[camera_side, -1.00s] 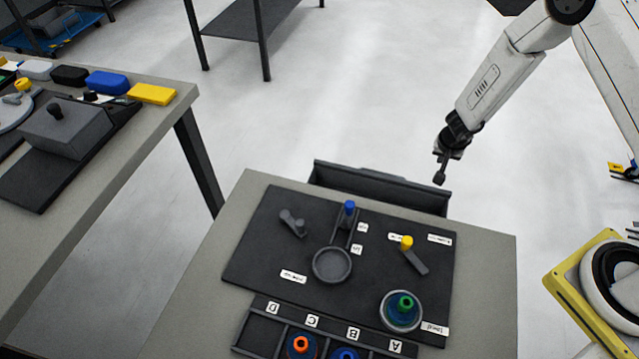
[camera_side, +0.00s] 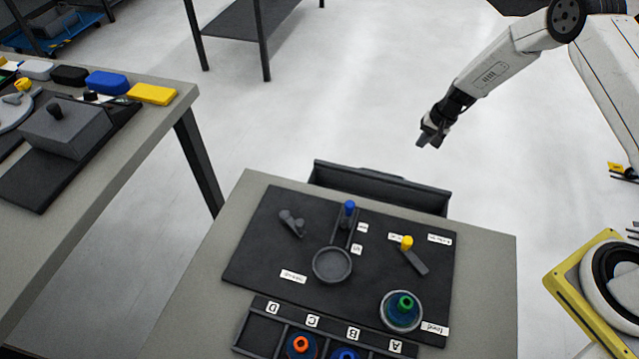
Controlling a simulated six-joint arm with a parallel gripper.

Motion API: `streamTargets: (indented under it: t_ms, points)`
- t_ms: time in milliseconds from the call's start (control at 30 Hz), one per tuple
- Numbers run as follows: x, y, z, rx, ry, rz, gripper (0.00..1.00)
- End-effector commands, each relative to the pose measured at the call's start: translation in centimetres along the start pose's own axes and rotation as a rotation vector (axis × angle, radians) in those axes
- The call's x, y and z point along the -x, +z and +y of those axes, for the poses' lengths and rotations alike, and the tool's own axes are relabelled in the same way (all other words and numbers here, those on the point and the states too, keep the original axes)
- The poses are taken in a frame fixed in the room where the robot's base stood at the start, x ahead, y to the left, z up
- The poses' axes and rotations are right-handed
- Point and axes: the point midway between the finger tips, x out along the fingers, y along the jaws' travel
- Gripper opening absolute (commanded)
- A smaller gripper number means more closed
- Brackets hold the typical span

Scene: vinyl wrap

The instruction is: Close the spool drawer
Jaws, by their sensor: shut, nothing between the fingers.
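The spool drawer (camera_side: 390,186) is a dark grey drawer that sticks out from the far edge of the grey work table (camera_side: 490,290). Its front panel stands apart from the table edge, so it is open. What lies inside it is hidden from this side. My gripper (camera_side: 428,142) is in the air above and beyond the drawer front, over the floor in the picture. It is shut and empty, and appears apart from the drawer.
On the table lies a dark board (camera_side: 290,255) with a blue-topped post (camera_side: 349,207), a yellow-knobbed lever (camera_side: 407,243), a round cup and a green-centred spool (camera_side: 404,304). A labelled rack (camera_side: 262,333) holds orange and blue spools. Another bench (camera_side: 150,125) stands left.

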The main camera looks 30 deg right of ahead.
Motion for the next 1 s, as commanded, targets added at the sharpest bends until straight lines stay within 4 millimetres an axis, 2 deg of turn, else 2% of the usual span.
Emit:
streamTargets:
  t_ms: [200, 500, 767, 1000]
  points:
    - [1.0, -0.9, 2.7, -0.038, 0.116, -0.126, 0.0]
    - [2.6, -1.8, 6.0, -0.097, 0.283, -0.198, 0.0]
    - [2.8, -1.9, 6.4, -0.105, 0.305, -0.203, 0.0]
    - [1.9, -1.7, 6.6, -0.104, 0.304, -0.204, 0.0]
